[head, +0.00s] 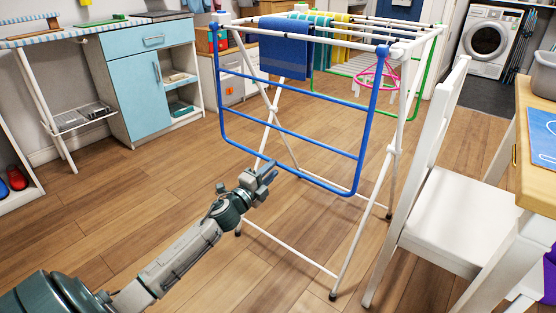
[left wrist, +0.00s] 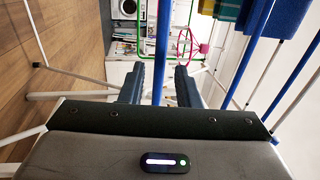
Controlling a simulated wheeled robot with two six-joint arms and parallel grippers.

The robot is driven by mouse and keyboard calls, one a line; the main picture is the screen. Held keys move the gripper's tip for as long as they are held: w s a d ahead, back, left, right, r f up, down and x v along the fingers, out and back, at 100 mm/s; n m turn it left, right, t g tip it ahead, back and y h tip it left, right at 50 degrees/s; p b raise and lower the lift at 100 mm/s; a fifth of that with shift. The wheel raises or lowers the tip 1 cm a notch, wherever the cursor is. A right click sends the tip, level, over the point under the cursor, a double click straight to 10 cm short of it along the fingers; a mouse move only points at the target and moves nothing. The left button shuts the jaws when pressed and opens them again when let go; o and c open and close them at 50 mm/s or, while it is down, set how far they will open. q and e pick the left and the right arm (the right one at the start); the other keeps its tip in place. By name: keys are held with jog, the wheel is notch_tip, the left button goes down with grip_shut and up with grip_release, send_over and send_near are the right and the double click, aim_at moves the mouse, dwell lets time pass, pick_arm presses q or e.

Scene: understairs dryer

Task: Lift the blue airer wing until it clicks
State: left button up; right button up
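The blue airer wing (head: 357,157) hangs down from the front of the white clothes airer (head: 397,130), its lower rail sloping down to the right. My left gripper (head: 270,172) is at the left part of that lower rail, low above the floor. In the left wrist view the gripper (left wrist: 160,84) has its two fingers apart, and a blue bar (left wrist: 161,40) lines up with the gap between them. I cannot tell whether the fingers touch it. My right gripper is not in view.
A blue towel (head: 285,48) hangs on the airer, with a pink round hanger (head: 376,76) at its right. A white chair (head: 445,205) stands close on the right, beside a wooden table (head: 535,180). A blue cabinet (head: 142,92) stands back left. Floor at left is clear.

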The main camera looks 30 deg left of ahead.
aim_at(277, 165)
pick_arm(q)
jog(key=shift+w+d+r+p, duration=0.1)
jog(key=shift+w+r+p, duration=0.05)
jog(key=shift+w+p, duration=0.7)
jog(key=shift+w+d+r+p, duration=0.15)
jog(key=shift+w+p, duration=0.5)
jog(key=shift+w, duration=0.4)
jog(key=shift+c, duration=0.2)
grip_shut()
